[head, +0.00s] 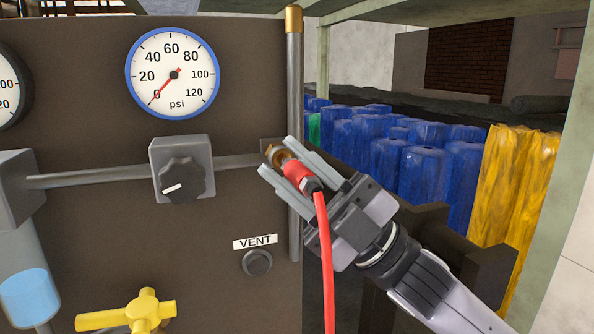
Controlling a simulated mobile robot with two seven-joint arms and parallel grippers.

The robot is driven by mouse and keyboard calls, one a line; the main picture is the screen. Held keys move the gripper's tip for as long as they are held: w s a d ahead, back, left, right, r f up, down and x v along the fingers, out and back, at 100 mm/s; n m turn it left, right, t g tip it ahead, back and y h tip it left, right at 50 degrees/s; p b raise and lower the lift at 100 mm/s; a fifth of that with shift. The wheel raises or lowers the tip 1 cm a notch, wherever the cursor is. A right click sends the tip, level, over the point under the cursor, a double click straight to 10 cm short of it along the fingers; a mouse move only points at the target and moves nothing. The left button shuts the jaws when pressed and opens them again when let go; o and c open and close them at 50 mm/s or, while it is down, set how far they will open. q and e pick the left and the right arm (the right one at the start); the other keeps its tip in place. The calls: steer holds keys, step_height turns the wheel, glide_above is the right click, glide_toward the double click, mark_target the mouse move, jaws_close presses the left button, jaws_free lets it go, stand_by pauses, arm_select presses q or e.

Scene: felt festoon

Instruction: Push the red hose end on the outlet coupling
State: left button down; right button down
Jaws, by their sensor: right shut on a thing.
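The red hose end (297,174) is a red collar with a metal fitting, and the red hose (324,250) hangs down from it. My right gripper (285,172) is shut on the hose end, with one finger on each side. The brass outlet coupling (274,154) sticks out near the panel's right edge, at the end of the grey pipe. The hose end's tip is right at the coupling in the picture. I cannot tell whether it is seated on it or just in front. My left gripper is not in view.
The dark panel (90,240) carries a psi gauge (172,73) reading about zero, a black knob (181,182), a VENT button (257,262) and a yellow valve handle (140,311). A vertical metal post (295,80) stands beside the coupling. Blue and yellow rolls (510,185) stand behind.

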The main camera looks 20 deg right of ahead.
mark_target(286, 167)
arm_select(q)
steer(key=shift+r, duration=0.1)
arm_select(e)
steer(key=shift+w, duration=1.35)
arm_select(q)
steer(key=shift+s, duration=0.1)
arm_select(e)
steer(key=shift+w, duration=0.1)
steer(key=shift+c, duration=0.8)
jaws_free()
steer(key=shift+d+f+b, duration=0.4)
steer(key=shift+f, duration=0.25)
arm_select(q)
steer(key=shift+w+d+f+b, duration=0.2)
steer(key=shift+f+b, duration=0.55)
steer(key=shift+b, duration=0.25)
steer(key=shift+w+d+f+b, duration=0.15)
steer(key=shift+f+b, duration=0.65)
steer(key=shift+b, duration=0.25)
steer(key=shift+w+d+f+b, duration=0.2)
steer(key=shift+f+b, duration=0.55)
steer(key=shift+b, duration=0.25)
arm_select(e)
steer(key=v, duration=0.8)
steer(key=shift+s+d, duration=0.25)
steer(key=shift+s, duration=0.1)
